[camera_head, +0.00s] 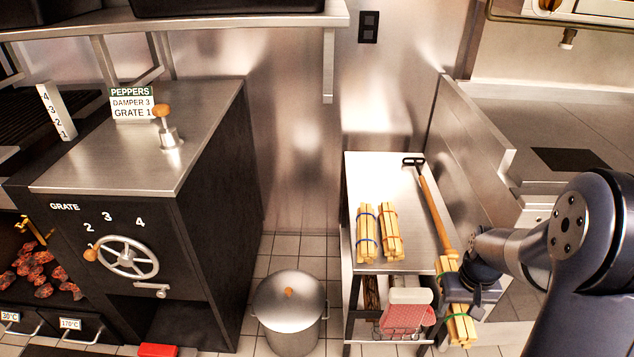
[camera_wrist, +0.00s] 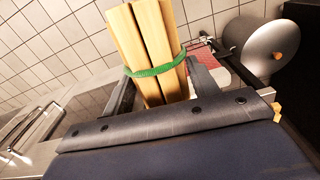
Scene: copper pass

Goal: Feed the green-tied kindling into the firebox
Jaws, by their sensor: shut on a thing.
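The green-tied kindling (camera_head: 460,327) is a bundle of pale sticks with a green band, at the lower right of the head view. My gripper (camera_head: 472,288) is shut on it and holds it upright at the front right corner of the steel side table (camera_head: 388,175). In the wrist view the kindling (camera_wrist: 150,45) stands between the fingers of my gripper (camera_wrist: 158,95), with the green band just beyond them. The firebox (camera_head: 40,270) is at the far left, with glowing coals inside and its front partly out of frame.
A lidded metal bin (camera_head: 290,308) stands on the floor between table and stove. A handwheel (camera_head: 127,257) is on the stove front.

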